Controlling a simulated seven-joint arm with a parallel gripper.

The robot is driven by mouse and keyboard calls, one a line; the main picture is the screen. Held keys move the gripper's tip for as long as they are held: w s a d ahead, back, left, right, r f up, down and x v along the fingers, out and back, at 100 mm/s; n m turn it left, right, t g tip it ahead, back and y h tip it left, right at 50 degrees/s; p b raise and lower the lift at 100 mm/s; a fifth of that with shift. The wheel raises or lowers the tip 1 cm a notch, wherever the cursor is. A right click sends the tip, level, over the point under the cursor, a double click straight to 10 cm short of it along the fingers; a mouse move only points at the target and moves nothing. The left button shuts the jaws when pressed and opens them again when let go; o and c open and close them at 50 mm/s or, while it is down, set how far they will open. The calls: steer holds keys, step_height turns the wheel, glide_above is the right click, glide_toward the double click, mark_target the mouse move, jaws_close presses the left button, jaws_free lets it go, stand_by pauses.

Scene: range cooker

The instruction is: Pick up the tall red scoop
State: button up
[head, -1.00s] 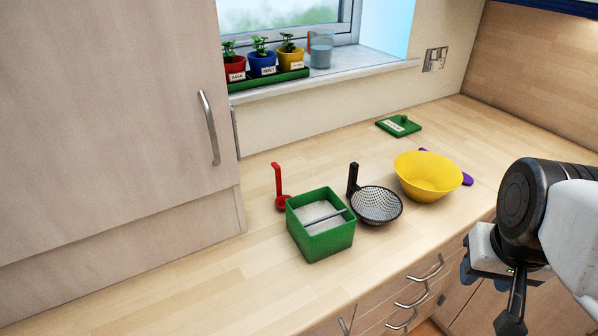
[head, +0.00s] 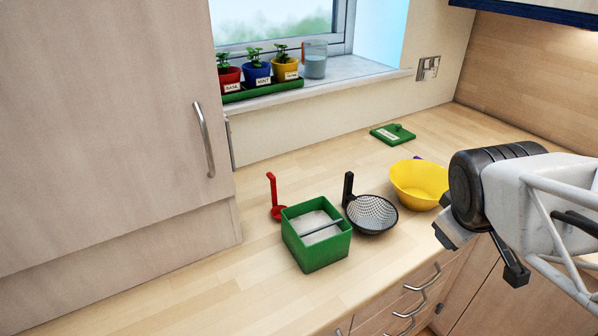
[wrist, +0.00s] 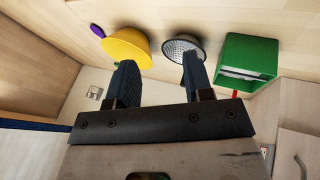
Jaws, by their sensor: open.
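The tall red scoop (head: 272,190) stands on the worktop behind the left side of the green box, its handle upright and its small bowl at the bottom. The green box partly hides the bowl. In the wrist view only a thin red sliver (wrist: 236,94) shows beside the green box, probably the scoop's handle. My gripper (head: 482,254) is at the right, over the front edge of the worktop and well apart from the scoop. In the wrist view its two dark fingers (wrist: 159,75) are spread, with nothing between them.
The green box (head: 318,252) holds white contents and a bar across it. A black-handled strainer (head: 371,214) and a yellow bowl (head: 418,183) stand between scoop and gripper. A green lid (head: 392,135) lies behind. A tall cupboard (head: 110,130) bounds the left. The front-left worktop is clear.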

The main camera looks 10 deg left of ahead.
mark_target(274, 179)
steer(key=w+a+f+n+t+y, duration=0.1)
steer(key=w+a+n+t+y, duration=0.1)
steer(key=w+a+n, duration=0.3)
steer(key=w+a+f+n+t+y, duration=0.1)
steer(key=w+a+f+n+y, duration=0.1)
steer(key=w+a+n, duration=0.4)
steer(key=w+a+f+n+t+y, duration=0.1)
steer(key=w+a+n, duration=0.5)
steer(key=a+n, duration=0.7)
steer(key=shift+w+f+n+t+y, duration=0.2)
steer(key=shift+n+t+y, duration=0.55)
steer(key=shift+n, duration=0.45)
steer(key=s+a+f+n+g+y, duration=0.1)
steer(key=a+f+n+y, duration=0.3)
steer(key=a+n, duration=0.6)
steer(key=shift+a+f, duration=0.5)
steer(key=shift+a, duration=0.2)
steer(key=shift+g, duration=0.25)
steer(key=shift+x, duration=1.3)
steer(key=shift+x, duration=2.6)
